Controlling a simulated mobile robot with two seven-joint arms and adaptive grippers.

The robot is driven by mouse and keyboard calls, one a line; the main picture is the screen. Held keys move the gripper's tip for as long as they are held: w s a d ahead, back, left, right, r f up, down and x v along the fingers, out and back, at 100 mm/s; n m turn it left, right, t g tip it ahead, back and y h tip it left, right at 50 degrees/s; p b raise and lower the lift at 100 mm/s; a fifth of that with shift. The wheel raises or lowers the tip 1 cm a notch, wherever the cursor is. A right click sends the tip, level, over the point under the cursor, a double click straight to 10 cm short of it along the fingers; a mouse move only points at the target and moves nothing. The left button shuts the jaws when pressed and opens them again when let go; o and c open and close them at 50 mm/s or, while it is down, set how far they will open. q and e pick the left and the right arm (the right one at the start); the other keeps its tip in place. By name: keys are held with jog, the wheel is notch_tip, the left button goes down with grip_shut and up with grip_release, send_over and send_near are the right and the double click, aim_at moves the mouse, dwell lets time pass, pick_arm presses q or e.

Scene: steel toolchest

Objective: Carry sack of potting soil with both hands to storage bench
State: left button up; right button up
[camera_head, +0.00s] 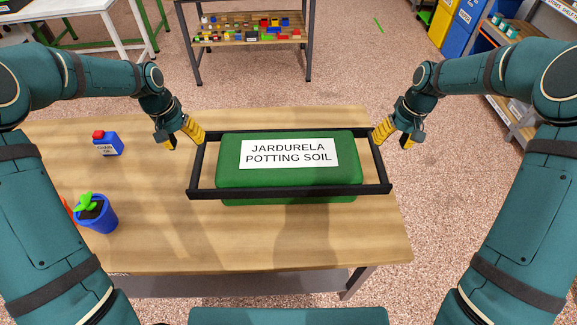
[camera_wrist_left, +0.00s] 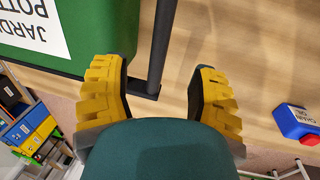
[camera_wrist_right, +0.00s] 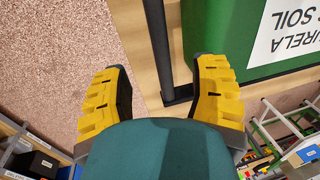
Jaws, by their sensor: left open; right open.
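The sack of potting soil (camera_head: 240,177) is a green block with a white label, lying on the wooden table. A black rectangular frame (camera_head: 290,192) surrounds it. My left gripper (camera_head: 183,139) is open and empty at the frame's far left corner. In the left wrist view the frame's bar (camera_wrist_left: 160,50) shows between the spread yellow fingers. My right gripper (camera_head: 394,138) is open and empty at the far right corner; the right wrist view shows the bar (camera_wrist_right: 160,50) between its fingers too. I cannot tell how far the fingers reach past the bars. I cannot identify the storage bench.
The wooden table (camera_head: 150,250) holds a blue bottle with a red cap (camera_head: 108,144) and a blue plant pot (camera_head: 96,214) at the left. A low bench with small colored items (camera_head: 245,30) stands beyond, across open speckled floor (camera_head: 330,70). Shelving (camera_head: 500,90) is at the right.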

aim_at(197, 157)
pick_arm(q)
jog(key=f, duration=0.2)
jog(key=d+f, duration=0.1)
jog(key=f, duration=0.5)
jog(key=shift+d+f, duration=0.15)
jog(key=shift+d, duration=0.15)
pick_arm(e)
jog(key=f, duration=0.2)
jog(key=a+f, duration=0.1)
jog(key=f, duration=0.5)
jog(key=shift+a+f, duration=0.15)
jog(key=shift+a, duration=0.2)
pick_arm(q)
grip_shut()
pick_arm(e)
grip_shut()
pick_arm(q)
jog(key=shift+w, duration=0.1)
